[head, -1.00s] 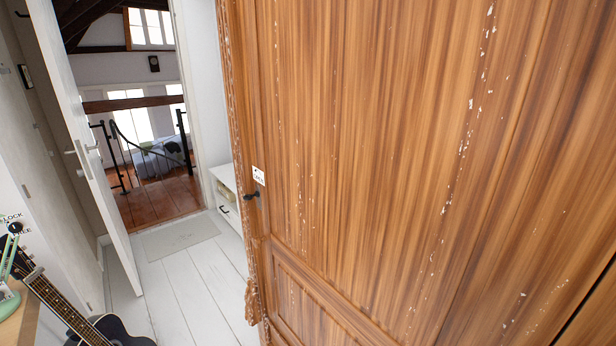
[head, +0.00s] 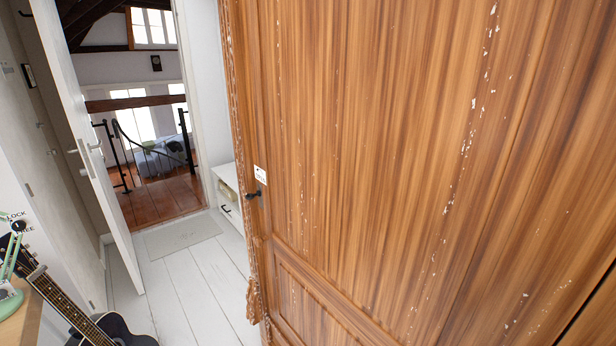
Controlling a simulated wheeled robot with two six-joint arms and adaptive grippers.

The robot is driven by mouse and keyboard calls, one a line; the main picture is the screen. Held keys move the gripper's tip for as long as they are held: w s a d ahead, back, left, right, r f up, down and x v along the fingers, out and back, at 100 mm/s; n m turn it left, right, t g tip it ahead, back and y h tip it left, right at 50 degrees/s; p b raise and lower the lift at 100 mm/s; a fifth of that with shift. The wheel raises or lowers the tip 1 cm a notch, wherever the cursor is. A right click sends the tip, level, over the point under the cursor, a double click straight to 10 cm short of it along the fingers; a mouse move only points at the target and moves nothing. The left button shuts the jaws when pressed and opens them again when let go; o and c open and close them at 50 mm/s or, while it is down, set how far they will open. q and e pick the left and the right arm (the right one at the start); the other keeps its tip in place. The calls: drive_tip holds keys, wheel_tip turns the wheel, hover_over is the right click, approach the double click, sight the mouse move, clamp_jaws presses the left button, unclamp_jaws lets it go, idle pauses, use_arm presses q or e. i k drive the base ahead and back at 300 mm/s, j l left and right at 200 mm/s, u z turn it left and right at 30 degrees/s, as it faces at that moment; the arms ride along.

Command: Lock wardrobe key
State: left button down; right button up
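The wooden wardrobe (head: 380,150) fills the middle and right of the head view, with its brown, chipped door shut as far as I can see. A small dark key (head: 254,194) sits at the left edge of the door, just below a small white label (head: 260,174). The key is too small to tell how it is turned. Neither of my grippers shows in the view.
A white door (head: 85,140) stands open at the left, with a room and black railing beyond. A dark guitar (head: 100,328) leans at the lower left beside a green lamp (head: 10,290). A low white cabinet (head: 229,198) stands behind the wardrobe. The white plank floor (head: 185,280) between is clear.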

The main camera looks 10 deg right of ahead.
sight(249, 196)
drive_tip(key=i+j+u, duration=0.1)
drive_tip(key=j, duration=0.35)
drive_tip(key=i+j, duration=0.35)
drive_tip(key=i+j+u, duration=0.15)
drive_tip(key=j, duration=0.35)
drive_tip(key=i+j+u, duration=0.1)
drive_tip(key=i+j, duration=0.2)
drive_tip(key=j, duration=0.1)
